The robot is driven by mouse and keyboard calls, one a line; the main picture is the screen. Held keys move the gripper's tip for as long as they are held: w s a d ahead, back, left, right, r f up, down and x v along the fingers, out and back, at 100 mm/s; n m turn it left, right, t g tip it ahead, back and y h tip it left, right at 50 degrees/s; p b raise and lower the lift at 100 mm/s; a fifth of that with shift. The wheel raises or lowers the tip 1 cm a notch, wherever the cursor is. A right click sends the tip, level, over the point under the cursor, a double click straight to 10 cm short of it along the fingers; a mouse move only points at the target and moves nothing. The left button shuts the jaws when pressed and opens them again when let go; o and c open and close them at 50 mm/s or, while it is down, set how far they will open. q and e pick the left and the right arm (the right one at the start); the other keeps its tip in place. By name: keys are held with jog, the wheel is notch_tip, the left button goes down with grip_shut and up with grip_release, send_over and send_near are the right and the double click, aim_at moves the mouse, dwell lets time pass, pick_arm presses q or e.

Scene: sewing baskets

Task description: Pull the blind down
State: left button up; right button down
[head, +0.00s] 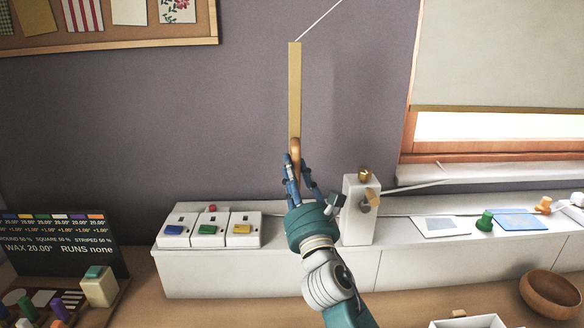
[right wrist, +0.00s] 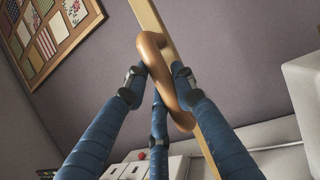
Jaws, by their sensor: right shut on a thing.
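The blind (head: 505,50) is a pale sheet over the window at the upper right of the head view. Its bottom bar (head: 500,109) hangs above a bright strip of uncovered window. My left gripper is out of view.
Below is a white ledge with switch boxes (head: 208,240) and a white post (head: 358,225) with brass knobs close right of my arm. A wooden bowl (head: 550,293) stands at the lower right. A dark display (head: 58,243) is at the left.

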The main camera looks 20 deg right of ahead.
jog(key=shift+f, duration=0.1)
jog(key=c, duration=1.5)
grip_release()
jog(key=shift+o, duration=0.3)
jog(key=shift+s, duration=0.1)
jog(key=shift+s+f, duration=0.15)
jog(key=shift+s, duration=0.05)
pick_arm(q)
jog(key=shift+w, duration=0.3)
pick_arm(e)
jog(key=v, duration=1.1)
jog(key=shift+s, duration=0.25)
